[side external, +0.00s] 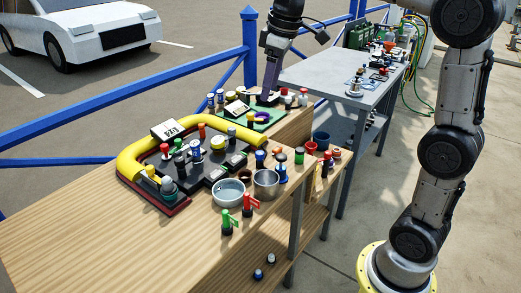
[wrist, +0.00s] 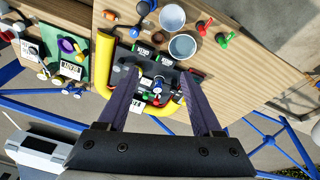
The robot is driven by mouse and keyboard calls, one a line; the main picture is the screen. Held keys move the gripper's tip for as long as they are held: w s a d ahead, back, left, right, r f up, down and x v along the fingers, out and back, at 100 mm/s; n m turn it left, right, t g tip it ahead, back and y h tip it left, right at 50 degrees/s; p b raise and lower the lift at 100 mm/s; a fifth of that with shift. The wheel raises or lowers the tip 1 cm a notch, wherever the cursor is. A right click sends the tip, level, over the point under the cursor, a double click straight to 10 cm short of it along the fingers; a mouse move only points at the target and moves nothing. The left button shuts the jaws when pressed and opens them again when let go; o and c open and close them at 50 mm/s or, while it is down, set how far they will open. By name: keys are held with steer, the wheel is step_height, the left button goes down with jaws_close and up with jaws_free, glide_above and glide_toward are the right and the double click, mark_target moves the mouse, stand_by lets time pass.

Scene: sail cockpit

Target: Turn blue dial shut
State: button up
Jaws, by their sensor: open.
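Several blue-topped knobs are in view, and I cannot tell which one is the blue dial. In the side external view, one blue knob (side external: 179,157) stands on the dark panel (side external: 209,170) inside the yellow tube, and another blue-topped knob (side external: 260,157) stands by the tube's right end. In the wrist view, a small blue part (wrist: 158,84) shows among the panel's knobs.
The yellow tube (side external: 140,160) arches around the panel. The green board (side external: 262,117) carries more small parts. A blue railing (side external: 100,90) runs behind. The bench's left end is clear.

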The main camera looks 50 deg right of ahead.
steer(key=w+d+f+g, duration=0.2)
steer(key=w+d+f, duration=0.4)
steer(key=w+f, duration=0.15)
steer(key=m, duration=0.1)
glide_toward(261, 153)
steer(key=shift+g+y, duration=0.3)
steer(key=shift+g, duration=0.1)
steer(key=f, duration=0.5)
steer(key=w+f, duration=0.1)
steer(key=f, duration=0.2)
steer(key=shift+d+f, duration=0.15)
steer(key=shift+f, duration=0.25)
jaws_close()
